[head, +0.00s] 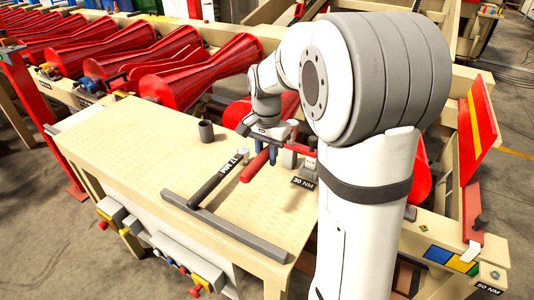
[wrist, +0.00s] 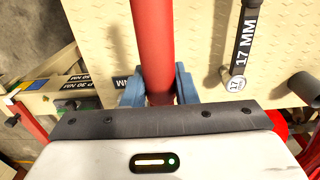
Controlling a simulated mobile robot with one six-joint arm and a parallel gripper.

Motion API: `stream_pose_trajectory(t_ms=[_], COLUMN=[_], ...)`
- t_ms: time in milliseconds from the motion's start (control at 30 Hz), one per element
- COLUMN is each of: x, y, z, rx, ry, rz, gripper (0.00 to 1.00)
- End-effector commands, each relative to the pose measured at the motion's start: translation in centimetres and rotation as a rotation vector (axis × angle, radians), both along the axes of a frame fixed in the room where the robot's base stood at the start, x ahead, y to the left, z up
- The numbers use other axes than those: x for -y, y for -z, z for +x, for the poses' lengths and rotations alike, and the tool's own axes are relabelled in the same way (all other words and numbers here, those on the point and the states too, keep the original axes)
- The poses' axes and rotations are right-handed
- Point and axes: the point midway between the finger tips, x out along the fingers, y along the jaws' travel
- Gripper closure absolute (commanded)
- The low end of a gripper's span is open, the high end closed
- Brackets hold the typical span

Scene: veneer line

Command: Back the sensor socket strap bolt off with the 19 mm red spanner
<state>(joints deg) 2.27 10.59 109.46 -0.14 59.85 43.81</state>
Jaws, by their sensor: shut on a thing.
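The red spanner (head: 255,166) is in my gripper (head: 265,145) above the right part of the bench. In the wrist view its red handle (wrist: 153,40) runs up the picture from between the two blue fingers (wrist: 158,88), which are shut on it. Its jaw end and size marking are not visible. I cannot tell whether it touches the bench top. Small grey fittings (head: 290,158) stand just right of the gripper by a "30 NM" label (head: 303,183). I cannot make out the sensor socket strap bolt among them.
A dark grey cup (head: 206,131) stands farther back. A grey bar (head: 222,226) edges the bench's (head: 120,150) front. Red rollers (head: 205,70) stand behind. The bench's left is clear.

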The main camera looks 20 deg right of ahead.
Motion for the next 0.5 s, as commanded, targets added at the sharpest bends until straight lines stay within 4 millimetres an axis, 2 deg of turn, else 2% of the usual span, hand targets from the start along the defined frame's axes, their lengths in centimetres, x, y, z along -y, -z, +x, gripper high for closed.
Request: stream_pose_trajectory(t_ms=[500], x=[0.08], y=[0.58], z=[0.02], rx=[0.001], ry=[0.001], rz=[0.0], gripper=[1.0])
